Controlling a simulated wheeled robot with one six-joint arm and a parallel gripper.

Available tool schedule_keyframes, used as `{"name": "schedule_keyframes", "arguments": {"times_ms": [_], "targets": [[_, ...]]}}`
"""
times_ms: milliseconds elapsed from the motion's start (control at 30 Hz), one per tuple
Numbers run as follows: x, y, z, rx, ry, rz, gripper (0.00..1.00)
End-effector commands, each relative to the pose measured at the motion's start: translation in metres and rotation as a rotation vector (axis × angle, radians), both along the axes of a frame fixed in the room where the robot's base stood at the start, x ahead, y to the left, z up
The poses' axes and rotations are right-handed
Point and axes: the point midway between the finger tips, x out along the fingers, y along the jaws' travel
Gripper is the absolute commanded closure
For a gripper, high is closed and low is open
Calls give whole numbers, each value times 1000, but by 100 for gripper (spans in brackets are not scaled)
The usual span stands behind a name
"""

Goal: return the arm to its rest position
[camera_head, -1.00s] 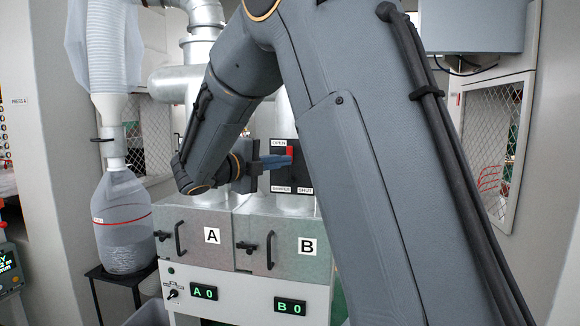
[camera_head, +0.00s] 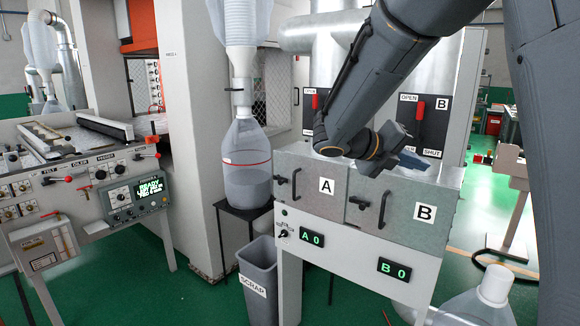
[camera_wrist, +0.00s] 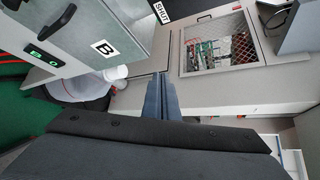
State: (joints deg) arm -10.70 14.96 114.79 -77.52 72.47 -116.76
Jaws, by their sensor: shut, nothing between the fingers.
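My gripper (camera_head: 408,160) is in the head view, in front of the cabinet with doors A and B and a little above door B. Its blue-grey fingers point right and are closed together with nothing between them. In the wrist view my gripper (camera_wrist: 162,80) shows as two long fingers side by side, touching nothing that I can see. My arm is folded across the upper right of the head view and hides part of the pipes and panels behind it.
Door A (camera_head: 310,185) and door B (camera_head: 400,212) are shut. Red lever B (camera_head: 419,110) and another red lever (camera_head: 314,101) stand near OPEN labels. A clear bottle (camera_head: 247,175), a scrap bin (camera_head: 258,280) and a control console (camera_head: 90,190) are to the left.

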Motion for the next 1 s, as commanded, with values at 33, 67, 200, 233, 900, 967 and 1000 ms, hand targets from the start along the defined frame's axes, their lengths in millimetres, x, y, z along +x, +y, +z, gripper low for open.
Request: {"name": "schedule_keyframes", "arguments": {"times_ms": [33,67,200,233,900,967,1000], "targets": [[-16,-2,-31,109,-70,-70,100],[-26,-1,-48,179,-121,-118,100],[-73,13,-121,478,-368,-403,100],[-83,18,-135,536,-422,-474,100],[-199,132,-293,842,-1572,-2363,100],[-200,133,-295,820,-1608,-2426,100],[-200,133,-296,811,-1623,-2453,100]]}}
